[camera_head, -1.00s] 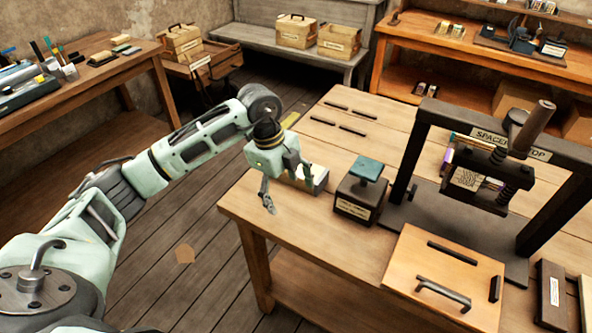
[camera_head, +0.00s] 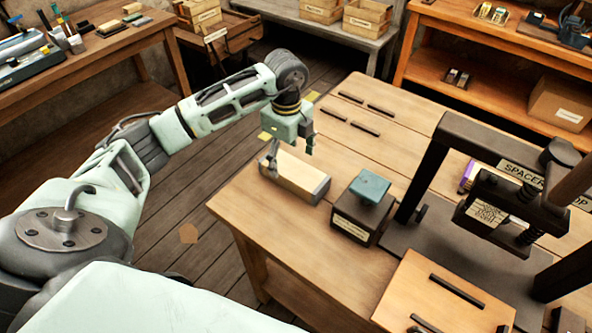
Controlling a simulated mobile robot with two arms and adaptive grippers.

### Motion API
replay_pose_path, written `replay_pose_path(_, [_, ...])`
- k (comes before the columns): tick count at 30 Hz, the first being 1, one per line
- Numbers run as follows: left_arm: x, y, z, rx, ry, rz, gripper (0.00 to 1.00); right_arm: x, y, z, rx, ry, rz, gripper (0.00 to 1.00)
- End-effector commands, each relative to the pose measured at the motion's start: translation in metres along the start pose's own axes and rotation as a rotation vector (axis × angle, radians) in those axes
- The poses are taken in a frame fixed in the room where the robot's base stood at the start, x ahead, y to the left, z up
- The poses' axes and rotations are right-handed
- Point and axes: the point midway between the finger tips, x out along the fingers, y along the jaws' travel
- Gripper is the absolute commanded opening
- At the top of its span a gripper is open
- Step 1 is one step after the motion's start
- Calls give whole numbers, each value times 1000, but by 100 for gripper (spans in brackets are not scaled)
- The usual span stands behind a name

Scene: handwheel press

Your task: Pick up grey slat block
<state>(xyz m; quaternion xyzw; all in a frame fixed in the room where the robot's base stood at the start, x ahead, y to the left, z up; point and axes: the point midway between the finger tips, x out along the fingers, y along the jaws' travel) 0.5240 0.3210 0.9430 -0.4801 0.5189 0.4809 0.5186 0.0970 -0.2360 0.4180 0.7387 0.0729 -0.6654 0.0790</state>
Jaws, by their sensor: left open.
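A low oblong block (camera_head: 294,178) with a pale top and a grey end face lies on the near-left part of the wooden workbench (camera_head: 310,235); it looks like the grey slat block. My left gripper (camera_head: 291,156) is open, pointing down over the block's far-left end. One finger shows at the block's left end and the other beyond its far side. I cannot tell whether either finger touches it. The gripper hides part of the block. My right gripper is not in view.
A dark block with a teal top (camera_head: 369,188) stands just right of the pale block. Further right is the black press frame (camera_head: 436,150) with a wooden board (camera_head: 440,297) in front. Several dark strips (camera_head: 365,128) lie at the back; bench space between is clear.

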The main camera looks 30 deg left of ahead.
Motion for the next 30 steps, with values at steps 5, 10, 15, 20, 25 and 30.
replay_pose_path(5, [21, -2, -3, 2, 2, 4, 78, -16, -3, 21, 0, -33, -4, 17])
replay_pose_path(10, [46, -3, -4, 1, 0, 3, 78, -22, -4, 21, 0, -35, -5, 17])
replay_pose_path(15, [53, -4, -4, 3, 0, -1, 78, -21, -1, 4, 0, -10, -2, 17])
replay_pose_path(20, [53, -4, -4, 3, 0, -1, 77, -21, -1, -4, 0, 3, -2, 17])
replay_pose_path(25, [53, -4, -3, 3, 0, -1, 62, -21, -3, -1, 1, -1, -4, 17])
replay_pose_path(30, [53, -4, -3, 2, 0, -1, 48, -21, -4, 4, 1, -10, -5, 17])
